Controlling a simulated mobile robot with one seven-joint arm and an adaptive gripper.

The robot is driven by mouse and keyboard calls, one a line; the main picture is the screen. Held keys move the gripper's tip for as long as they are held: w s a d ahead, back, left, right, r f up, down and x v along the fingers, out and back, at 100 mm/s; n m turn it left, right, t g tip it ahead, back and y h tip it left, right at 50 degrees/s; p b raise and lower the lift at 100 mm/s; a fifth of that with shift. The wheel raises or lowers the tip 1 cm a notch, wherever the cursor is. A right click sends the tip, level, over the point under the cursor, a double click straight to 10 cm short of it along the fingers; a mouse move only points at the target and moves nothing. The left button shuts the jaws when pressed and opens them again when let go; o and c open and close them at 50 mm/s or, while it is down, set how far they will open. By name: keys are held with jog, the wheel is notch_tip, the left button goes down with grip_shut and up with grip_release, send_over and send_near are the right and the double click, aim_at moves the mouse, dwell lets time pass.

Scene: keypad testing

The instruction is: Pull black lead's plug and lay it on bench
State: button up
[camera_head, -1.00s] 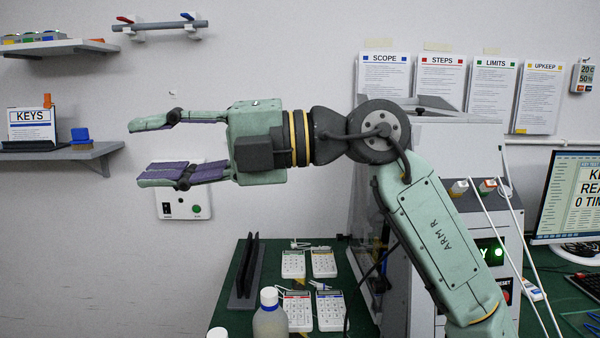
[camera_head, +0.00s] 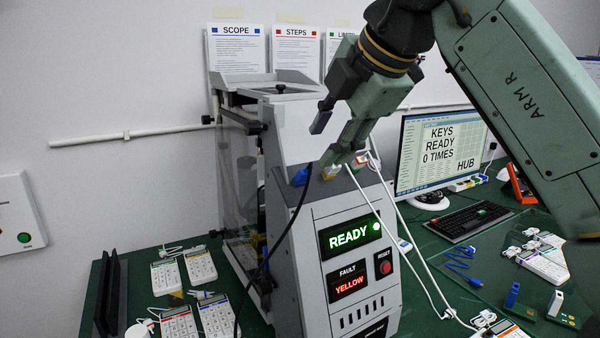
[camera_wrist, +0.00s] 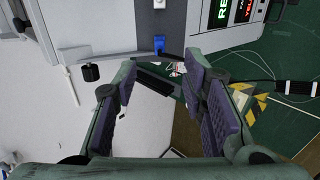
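The black lead (camera_head: 265,265) runs from the tester's blue-marked socket (camera_head: 300,177) down past its front left edge to the green bench (camera_head: 136,268). The blue part also shows in the wrist view (camera_wrist: 159,44), just beyond and between my fingertips. The plug's own shape is too small to tell. My gripper (camera_head: 323,143) is open and empty. It hangs above the tester top, a little above and right of the blue socket, fingers pointing down and left. In the wrist view my gripper (camera_wrist: 160,72) shows a wide gap between its purple pads.
White leads (camera_head: 385,205) rise from the yellow (camera_head: 331,172) and red (camera_head: 361,161) sockets, close to my gripper's right finger. Several keypads (camera_head: 182,270) and a black rack (camera_head: 108,295) stand left of the tester. A monitor (camera_head: 440,150) stands right. Bare bench shows between keypads and rack.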

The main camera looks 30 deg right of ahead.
aim_at(306, 170)
jog(key=b+x, duration=0.1)
jog(key=x, duration=0.6)
jog(key=shift+a+f, duration=0.1)
jog(key=shift+f, duration=0.1)
jog(key=shift+b+x, duration=0.55)
jog(key=shift+x, duration=0.3)
jog(key=shift+w+r, duration=0.1)
dwell(0.6)
grip_shut()
dwell(0.5)
jog(key=shift+r, duration=0.2)
dwell(0.4)
jog(key=shift+p+v, duration=0.95)
jog(key=shift+v, duration=1.95)
